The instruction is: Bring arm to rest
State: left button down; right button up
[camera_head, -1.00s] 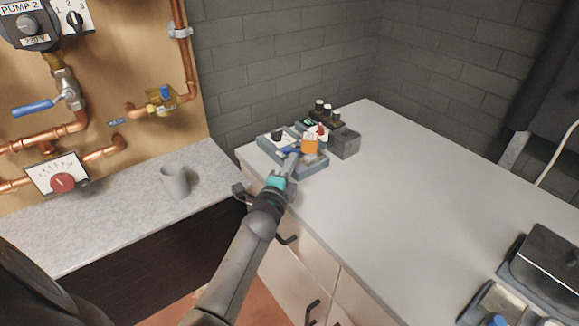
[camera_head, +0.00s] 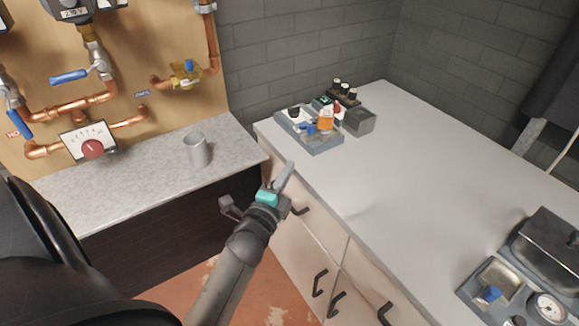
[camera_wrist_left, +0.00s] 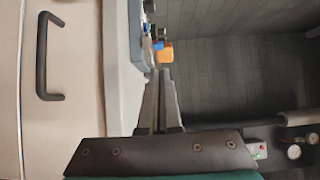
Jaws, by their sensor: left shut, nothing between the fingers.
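My left arm comes in from the lower left in the head view. Its gripper (camera_head: 287,172) is shut and empty, held in front of the white cabinet's near edge, apart from the tray of supplies. In the left wrist view the two fingers (camera_wrist_left: 160,75) are together with nothing held between them. My right gripper is in neither view.
A grey mug (camera_head: 196,151) stands on the stone ledge. Cabinet handles (camera_head: 320,283) stick out below. The counter's middle is clear.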

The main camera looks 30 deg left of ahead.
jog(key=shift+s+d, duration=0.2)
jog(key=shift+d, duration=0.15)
pick_arm(q)
jog(key=s+d+f+n+g+h, duration=0.1)
jog(key=s+d+f+n+g, duration=0.2)
jog(key=f, duration=0.7)
jog(key=s+d+f+n+g+h, duration=0.1)
jog(key=s+d+f+n+g, duration=0.15)
jog(key=s+f, duration=0.55)
jog(key=s+d+f+n+g+h, duration=0.1)
jog(key=s+d+f+n+g, duration=0.15)
jog(key=f, duration=0.95)
jog(key=s+d+f+n+g, duration=0.1)
jog(key=s+f+g, duration=0.2)
jog(key=s, duration=0.6)
jog(key=s+d+f+n+g, duration=0.1)
jog(key=s+f+n+g, duration=0.1)
jog(key=s+f, duration=0.3)
jog(key=s+d+f+n+g+h, duration=0.1)
jog(key=s+f, duration=0.4)
jog(key=s, duration=0.8)
jog(key=n+g, duration=0.1)
jog(key=g, duration=0.1)
jog(key=shift+g, duration=0.3)
